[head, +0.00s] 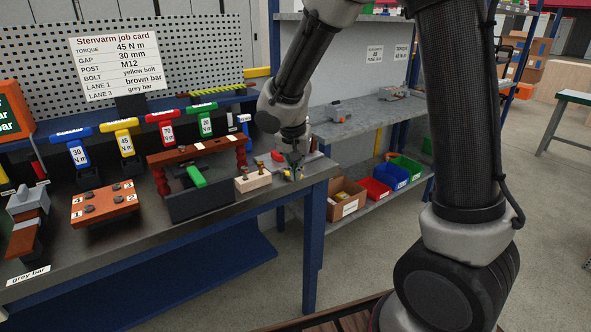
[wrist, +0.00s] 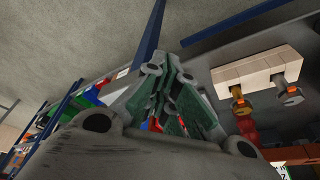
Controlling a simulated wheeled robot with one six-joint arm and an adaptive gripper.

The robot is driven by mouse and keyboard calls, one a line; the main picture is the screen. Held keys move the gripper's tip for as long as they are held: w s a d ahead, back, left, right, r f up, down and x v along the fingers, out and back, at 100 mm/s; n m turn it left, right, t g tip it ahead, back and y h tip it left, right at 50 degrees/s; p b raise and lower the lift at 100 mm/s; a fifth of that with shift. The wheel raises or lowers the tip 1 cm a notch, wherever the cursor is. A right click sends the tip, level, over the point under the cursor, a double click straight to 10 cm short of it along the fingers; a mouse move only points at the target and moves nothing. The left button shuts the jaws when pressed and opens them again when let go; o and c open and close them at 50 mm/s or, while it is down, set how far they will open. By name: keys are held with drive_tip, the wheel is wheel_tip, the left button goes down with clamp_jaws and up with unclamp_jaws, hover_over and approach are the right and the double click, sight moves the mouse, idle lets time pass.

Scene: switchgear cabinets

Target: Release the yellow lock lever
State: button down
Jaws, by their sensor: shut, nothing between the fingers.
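My gripper (head: 294,160) points down at the right end of the dark workbench. In the wrist view its green-padded fingers (wrist: 172,88) are close together with nothing held. A small yellow bit (head: 287,174) shows just below and beside the fingers in the head view. It may be the yellow lock lever, but it is too small to tell its shape or position. No lever can be made out in the wrist view, where the gripper body hides much of the lower part. Whether the fingers touch anything cannot be told.
A cream block (head: 253,181) with two upright bolts stands left of my gripper. Left of it is a dark fixture (head: 200,206) with red posts and a green bar. Coloured T-handled tools (head: 122,130) stand behind. A grey shelf (head: 370,119) with bins is at right.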

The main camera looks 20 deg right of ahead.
drive_tip(key=shift+w+d+n, duration=0.1)
drive_tip(key=shift+d+n, duration=0.2)
drive_tip(key=shift+n, duration=0.1)
drive_tip(key=w+d+n+y, duration=0.1)
drive_tip(key=w+d+n, duration=0.3)
drive_tip(key=w, duration=0.1)
drive_tip(key=shift+d+n+y, duration=0.3)
drive_tip(key=shift+d+n, duration=0.1)
idle(0.5)
drive_tip(key=shift+w, duration=0.1)
idle(0.6)
